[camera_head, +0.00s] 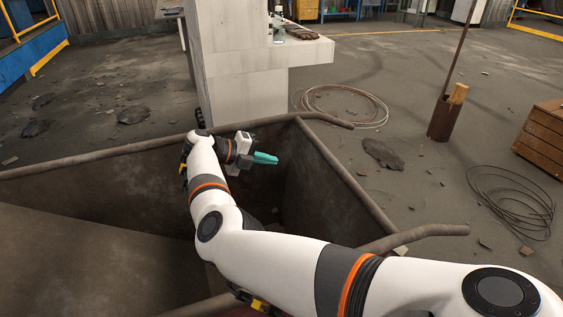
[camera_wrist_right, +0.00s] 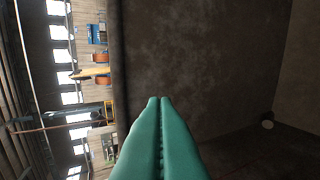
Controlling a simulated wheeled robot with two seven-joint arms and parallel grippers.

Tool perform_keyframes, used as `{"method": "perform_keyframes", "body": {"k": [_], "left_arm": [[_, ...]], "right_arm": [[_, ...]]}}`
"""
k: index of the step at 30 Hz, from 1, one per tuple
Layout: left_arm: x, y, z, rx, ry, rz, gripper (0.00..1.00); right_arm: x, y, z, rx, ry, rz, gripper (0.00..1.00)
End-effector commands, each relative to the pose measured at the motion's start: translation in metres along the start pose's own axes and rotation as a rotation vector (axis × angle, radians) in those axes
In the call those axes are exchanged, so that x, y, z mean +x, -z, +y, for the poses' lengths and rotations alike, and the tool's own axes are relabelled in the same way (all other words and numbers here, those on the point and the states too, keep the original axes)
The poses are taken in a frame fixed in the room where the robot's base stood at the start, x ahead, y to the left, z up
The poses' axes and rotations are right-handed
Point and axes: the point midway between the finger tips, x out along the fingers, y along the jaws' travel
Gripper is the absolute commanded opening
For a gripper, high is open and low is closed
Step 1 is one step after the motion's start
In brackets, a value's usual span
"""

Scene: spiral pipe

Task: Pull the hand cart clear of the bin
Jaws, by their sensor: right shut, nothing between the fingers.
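A large dark metal tub, which looks like the hand cart (camera_head: 335,190), fills the lower left of the head view. It has a tubular rim, and two bent bars, which look like its handles (camera_head: 435,231), stick out to the right. My right gripper (camera_head: 275,159) is over the tub's inside near its far right corner, apart from the handles. Its teal fingers are shut and empty. In the right wrist view the closed fingertips (camera_wrist_right: 159,99) point at a dark wall (camera_wrist_right: 215,60). I cannot tell which thing is the bin. My left gripper is not in view.
A pale block-like structure (camera_head: 250,90) stands just beyond the tub. To the right are wire coils (camera_head: 510,200), a post in a rusty base (camera_head: 441,120) and a wooden crate (camera_head: 543,138). Open floor with scattered debris lies between them.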

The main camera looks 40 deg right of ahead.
Motion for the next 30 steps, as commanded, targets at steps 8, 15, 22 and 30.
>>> {"method": "perform_keyframes", "body": {"k": [8, 15, 22, 30], "left_arm": [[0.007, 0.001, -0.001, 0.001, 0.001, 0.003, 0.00], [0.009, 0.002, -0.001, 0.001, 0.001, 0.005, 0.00], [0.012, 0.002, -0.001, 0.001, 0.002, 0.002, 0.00], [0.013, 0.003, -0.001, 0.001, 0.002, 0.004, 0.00]], "right_arm": [[0.060, -0.001, 0.002, 0.001, -0.005, -0.004, 0.00], [0.104, 0.000, 0.007, 0.001, -0.005, -0.001, 0.00], [0.124, 0.000, 0.013, 0.001, -0.005, 0.000, 0.00], [0.126, 0.000, 0.013, 0.001, -0.005, 0.001, 0.00]]}}
